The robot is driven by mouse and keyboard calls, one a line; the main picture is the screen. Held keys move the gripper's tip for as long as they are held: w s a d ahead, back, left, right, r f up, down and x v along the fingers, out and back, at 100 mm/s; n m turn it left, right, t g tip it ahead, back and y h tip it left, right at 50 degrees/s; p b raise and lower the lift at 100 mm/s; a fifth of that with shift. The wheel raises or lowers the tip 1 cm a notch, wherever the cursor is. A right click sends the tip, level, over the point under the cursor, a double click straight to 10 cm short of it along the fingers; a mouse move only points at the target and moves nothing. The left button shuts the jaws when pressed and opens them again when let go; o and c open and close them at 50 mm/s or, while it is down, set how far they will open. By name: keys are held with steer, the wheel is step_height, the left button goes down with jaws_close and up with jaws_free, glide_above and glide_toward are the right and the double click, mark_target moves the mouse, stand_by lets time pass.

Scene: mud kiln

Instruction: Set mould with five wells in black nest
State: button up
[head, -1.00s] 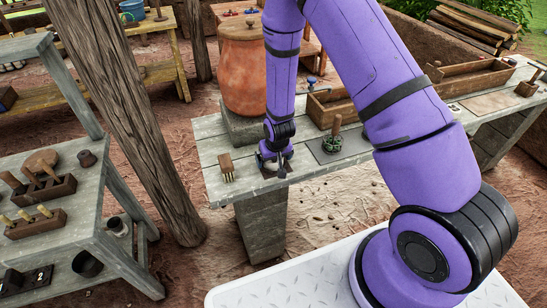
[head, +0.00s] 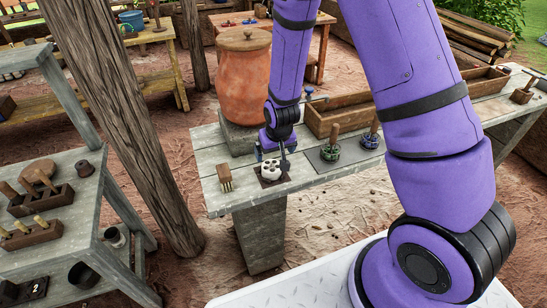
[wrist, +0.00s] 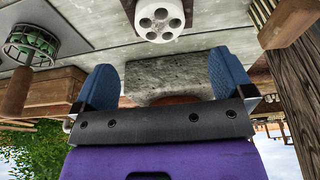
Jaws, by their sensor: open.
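The mould with five wells (head: 271,170) is a white round block, upright with its wells facing up. It stands on the black nest (head: 264,183), a dark square on the grey bench; I cannot tell how deep it sits. My gripper (head: 274,153) is open just behind the mould. In the wrist view the mould (wrist: 160,20) shows beyond the blue fingertips, apart from them, and nothing is between the fingers (wrist: 162,75).
A wooden trough (head: 330,118) and a large clay jar (head: 243,75) are behind. The bench's front edge is close.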

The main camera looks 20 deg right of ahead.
steer(key=s+d+r+t, duration=0.15)
steer(key=s+r, duration=0.25)
steer(key=r, duration=0.8)
steer(key=s+d+r+g, duration=0.1)
steer(key=s+d+r, duration=0.15)
steer(key=r, duration=1.05)
steer(key=s+d+r, duration=0.1)
steer(key=s+r, duration=0.5)
steer(key=s, duration=0.4)
steer(key=s+d+r+t, duration=0.1)
steer(key=s+d+r, duration=0.1)
steer(key=s+r, duration=0.5)
steer(key=s, duration=0.3)
